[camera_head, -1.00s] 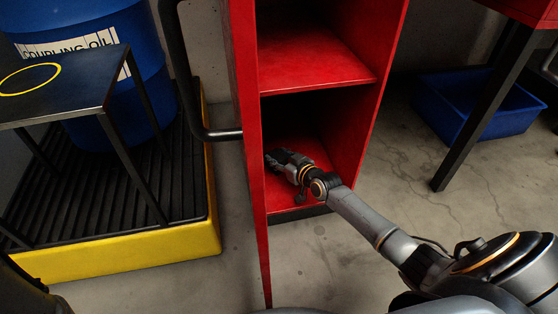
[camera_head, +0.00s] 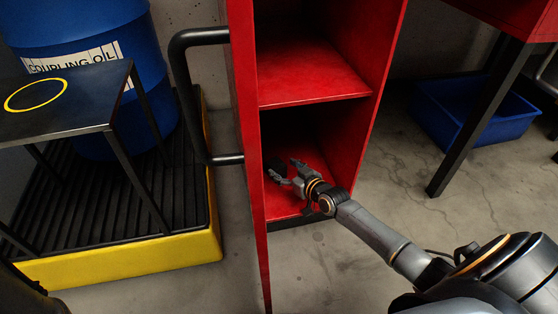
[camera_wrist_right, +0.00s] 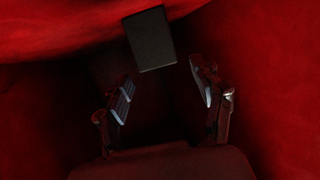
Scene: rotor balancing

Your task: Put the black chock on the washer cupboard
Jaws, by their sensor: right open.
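The black chock (camera_wrist_right: 150,40) is a dark block in the right wrist view, beyond my fingertips and apart from them. In the head view it is a small dark shape (camera_head: 279,167) in the lower compartment of the red open-fronted cupboard (camera_head: 318,72). My right gripper (camera_head: 288,172) reaches into that compartment from the right. Its two fingers are spread, with an empty gap between them in the wrist view (camera_wrist_right: 163,88). Deep shadow hides the back of the compartment and how the chock rests. My left gripper is not in view.
A black handle bar (camera_head: 188,95) sticks out left of the cupboard. Farther left are a dark table (camera_head: 95,95), a blue oil drum (camera_head: 100,25) and a yellow-edged grate platform (camera_head: 130,258). A blue bin (camera_head: 500,118) and a dark table leg (camera_head: 470,120) stand right.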

